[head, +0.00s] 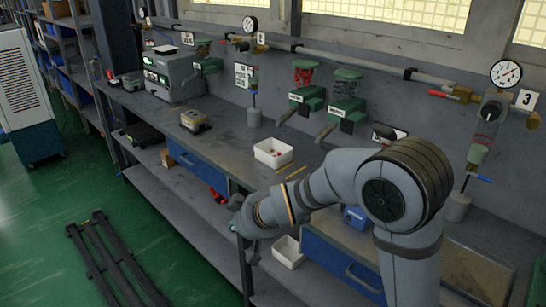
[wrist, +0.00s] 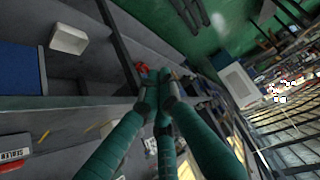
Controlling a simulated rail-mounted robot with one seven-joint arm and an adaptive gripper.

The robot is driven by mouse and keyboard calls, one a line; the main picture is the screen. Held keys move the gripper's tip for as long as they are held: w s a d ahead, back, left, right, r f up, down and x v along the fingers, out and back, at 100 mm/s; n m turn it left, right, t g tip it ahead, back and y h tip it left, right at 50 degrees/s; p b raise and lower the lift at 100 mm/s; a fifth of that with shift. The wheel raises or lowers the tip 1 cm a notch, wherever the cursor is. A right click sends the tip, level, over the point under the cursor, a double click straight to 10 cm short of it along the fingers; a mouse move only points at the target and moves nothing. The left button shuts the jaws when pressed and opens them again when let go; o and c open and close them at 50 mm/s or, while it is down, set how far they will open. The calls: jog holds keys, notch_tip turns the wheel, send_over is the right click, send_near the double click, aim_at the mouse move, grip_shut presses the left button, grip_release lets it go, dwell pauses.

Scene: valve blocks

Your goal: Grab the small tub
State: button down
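Two white open tubs are in the head view, and I cannot tell which one is meant. One tub (head: 273,152) stands on the bench top with small items in it. The other tub (head: 288,251) is on the lower shelf below the bench, right of my gripper, and looks empty. A white tub (wrist: 68,39) also shows at upper left in the wrist view, apart from my fingers. My gripper (head: 236,224) hangs in front of the bench edge. In the wrist view its green fingers (wrist: 163,88) come together at the tips, with nothing seen held between them.
Blue drawers (head: 343,262) sit under the bench top (head: 228,137). A red object (head: 218,196) lies on the shelf near my gripper. Green valves (head: 345,110) and a gauge (head: 506,73) line the wall. The green floor holds a dark metal frame (head: 113,262).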

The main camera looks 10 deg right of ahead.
jog(key=c, duration=1.9)
grip_release()
jog(key=shift+c, duration=0.2)
